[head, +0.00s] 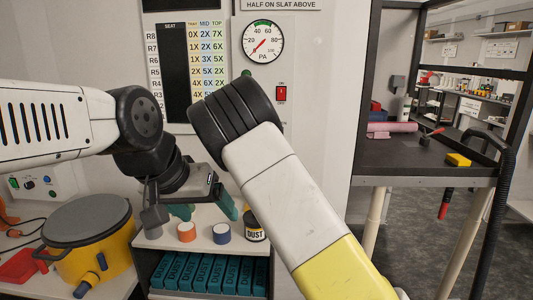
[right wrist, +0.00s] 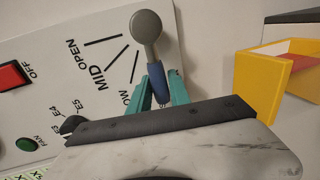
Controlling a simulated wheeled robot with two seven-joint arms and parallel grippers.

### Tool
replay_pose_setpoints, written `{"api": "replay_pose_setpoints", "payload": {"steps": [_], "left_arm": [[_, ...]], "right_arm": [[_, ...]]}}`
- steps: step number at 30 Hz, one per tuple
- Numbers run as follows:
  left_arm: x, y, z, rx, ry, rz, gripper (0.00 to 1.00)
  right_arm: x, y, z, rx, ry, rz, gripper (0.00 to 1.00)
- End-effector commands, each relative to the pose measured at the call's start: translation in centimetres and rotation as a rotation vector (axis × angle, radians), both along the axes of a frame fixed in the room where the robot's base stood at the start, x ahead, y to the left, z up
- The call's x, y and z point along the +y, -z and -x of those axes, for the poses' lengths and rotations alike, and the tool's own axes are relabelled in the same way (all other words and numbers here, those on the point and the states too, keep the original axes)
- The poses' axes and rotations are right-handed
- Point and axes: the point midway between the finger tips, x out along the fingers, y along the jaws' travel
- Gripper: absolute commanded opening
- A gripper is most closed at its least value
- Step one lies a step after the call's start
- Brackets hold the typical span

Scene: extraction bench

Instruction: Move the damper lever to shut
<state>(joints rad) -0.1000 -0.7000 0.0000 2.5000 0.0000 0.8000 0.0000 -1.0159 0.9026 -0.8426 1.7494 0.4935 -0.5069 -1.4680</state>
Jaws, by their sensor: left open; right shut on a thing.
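The damper lever shows in the right wrist view, with a grey round hub (right wrist: 146,26) and a blue grip (right wrist: 158,84). It stands past the LOW mark, on the side away from MID and OPEN. Any label further along is hidden behind my gripper. My right gripper (right wrist: 159,80) is shut on the blue grip, one teal finger on each side. In the head view my right arm hides the lever and that gripper. My left gripper (head: 203,208) is open and empty above the shelf with the tape rolls.
A pressure gauge (head: 263,40) and a red switch (head: 282,94) are on the wall. A yellow canister (head: 98,256) stands at left. A dust jar (head: 254,228) is on the shelf. A yellow holder (right wrist: 254,84) is beside the lever panel. A dark bench (head: 405,153) stands at right.

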Motion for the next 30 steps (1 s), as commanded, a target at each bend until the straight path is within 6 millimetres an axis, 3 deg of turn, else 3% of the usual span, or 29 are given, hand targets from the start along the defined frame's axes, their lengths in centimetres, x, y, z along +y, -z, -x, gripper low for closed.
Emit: {"api": "replay_pose_setpoints", "payload": {"steps": [5,6,9,20,30], "left_arm": [[0.0,0.0,0.0,0.000,0.000,0.000,0.80],[0.0,0.0,0.0,0.000,0.000,0.000,0.80],[0.0,0.0,0.0,0.000,0.000,0.000,0.80],[0.0,0.0,0.0,0.000,0.000,0.000,0.80],[0.0,0.0,0.0,0.000,0.000,0.000,0.80]], "right_arm": [[0.1,0.2,0.1,0.005,-0.003,0.005,0.00],[0.1,0.2,0.1,0.005,-0.003,0.005,0.27],[0.1,0.2,0.1,0.004,-0.003,0.005,0.45],[0.1,0.0,0.4,0.002,-0.001,0.002,0.45],[0.2,-1.0,5.6,0.004,-0.003,0.002,0.45]]}}
